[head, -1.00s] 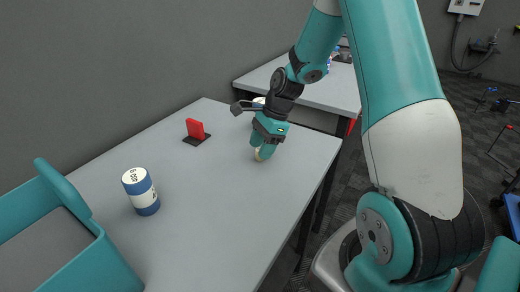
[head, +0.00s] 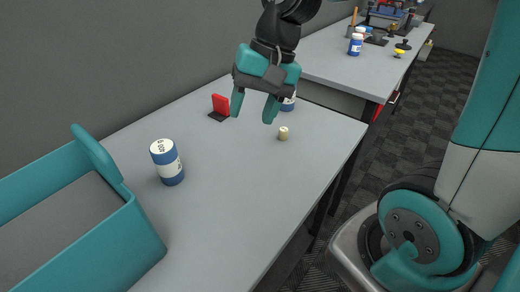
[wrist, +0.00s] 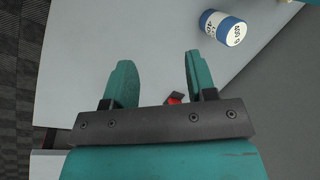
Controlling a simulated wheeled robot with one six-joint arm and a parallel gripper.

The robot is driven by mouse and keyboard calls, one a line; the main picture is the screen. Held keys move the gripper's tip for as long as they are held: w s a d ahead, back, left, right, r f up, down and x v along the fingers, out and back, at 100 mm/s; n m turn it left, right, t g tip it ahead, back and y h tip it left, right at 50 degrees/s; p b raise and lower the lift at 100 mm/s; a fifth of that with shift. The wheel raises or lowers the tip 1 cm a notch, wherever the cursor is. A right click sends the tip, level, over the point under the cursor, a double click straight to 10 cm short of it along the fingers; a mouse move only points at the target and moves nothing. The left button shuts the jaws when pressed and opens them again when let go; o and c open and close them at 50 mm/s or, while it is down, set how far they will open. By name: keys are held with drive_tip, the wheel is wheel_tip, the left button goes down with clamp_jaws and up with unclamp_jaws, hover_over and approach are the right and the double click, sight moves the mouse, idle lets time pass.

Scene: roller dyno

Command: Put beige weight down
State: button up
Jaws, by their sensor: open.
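The small beige weight (head: 283,134) stands on the grey table, right of my gripper's fingers in the head view. Nothing is touching it. My gripper (head: 253,117) is open and empty, its fingers pointing down above the table. In the wrist view the two teal fingers (wrist: 158,62) are spread apart with nothing held between them. I cannot make out the beige weight in the wrist view.
A blue and white cylinder (head: 167,162) stands on the table (head: 225,205), and another (head: 289,103) is partly behind my gripper. A red block on a dark base (head: 220,106) stands near the wall. A teal bin (head: 140,240) is at left. A second table (head: 330,65) holds several items.

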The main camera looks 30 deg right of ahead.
drive_tip(key=s+a+n, duration=0.6)
drive_tip(key=s+n, duration=0.5)
drive_tip(key=s, duration=0.1)
drive_tip(key=shift+a+r+n, duration=0.3)
drive_tip(key=shift+a+r, duration=0.1)
drive_tip(key=shift+r, duration=0.1)
wheel_tip(320, 180, up, 2)
drive_tip(key=shift+r+p, duration=0.1)
drive_tip(key=shift+p, duration=1.1)
